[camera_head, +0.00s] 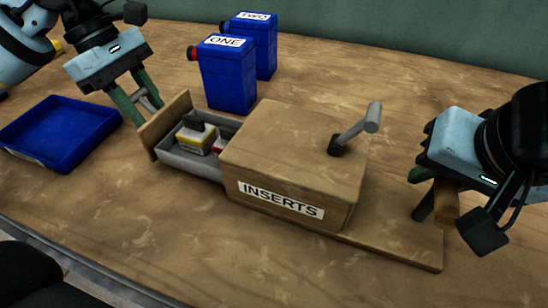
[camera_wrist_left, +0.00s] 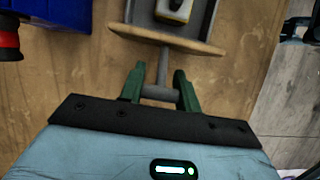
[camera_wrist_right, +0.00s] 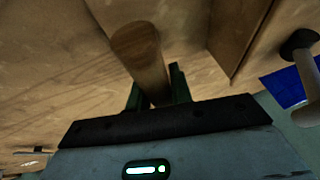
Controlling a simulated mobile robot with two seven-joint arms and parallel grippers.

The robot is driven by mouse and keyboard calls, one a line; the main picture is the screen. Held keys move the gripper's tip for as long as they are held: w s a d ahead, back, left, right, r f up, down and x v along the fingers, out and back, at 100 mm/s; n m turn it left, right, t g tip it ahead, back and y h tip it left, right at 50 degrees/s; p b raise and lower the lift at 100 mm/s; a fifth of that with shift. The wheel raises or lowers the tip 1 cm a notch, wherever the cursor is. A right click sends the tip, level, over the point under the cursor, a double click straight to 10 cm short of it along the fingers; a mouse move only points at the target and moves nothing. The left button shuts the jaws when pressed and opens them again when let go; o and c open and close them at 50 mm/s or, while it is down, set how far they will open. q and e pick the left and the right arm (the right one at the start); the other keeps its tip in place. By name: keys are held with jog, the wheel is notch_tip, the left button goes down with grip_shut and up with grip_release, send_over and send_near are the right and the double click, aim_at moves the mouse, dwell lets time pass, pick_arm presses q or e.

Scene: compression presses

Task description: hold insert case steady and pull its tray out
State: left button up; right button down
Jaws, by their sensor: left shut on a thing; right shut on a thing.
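The wooden insert case (camera_head: 288,165), labelled INSERTS, stands on the table with a wooden base board under it. Its grey tray (camera_head: 180,163) with a wooden front (camera_head: 163,124) sticks out of the left side and holds a few small items (camera_head: 196,137). My left gripper (camera_head: 146,106) is shut on the grey bar handle (camera_wrist_left: 160,84) of the tray front. My right gripper (camera_head: 436,203) is shut on an upright round wooden post (camera_wrist_right: 142,55) at the right end of the base board. The tray's inner end is hidden inside the case.
A grey lever (camera_head: 355,128) rises from the case top. Blue containers marked ONE (camera_head: 229,80) and TWO (camera_head: 262,45) stand behind the tray. An empty blue bin (camera_head: 60,132) lies at the left, near my left gripper. The table in front of the case is clear.

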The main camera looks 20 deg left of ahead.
pick_arm(q)
jog(key=shift+a, duration=0.2)
jog(key=o, duration=1.2)
jog(key=shift+c, duration=0.2)
jog(key=v, duration=1.2)
jog(key=shift+d, duration=0.1)
pick_arm(e)
jog(key=c, duration=1.2)
grip_release()
jog(key=shift+o, duration=0.2)
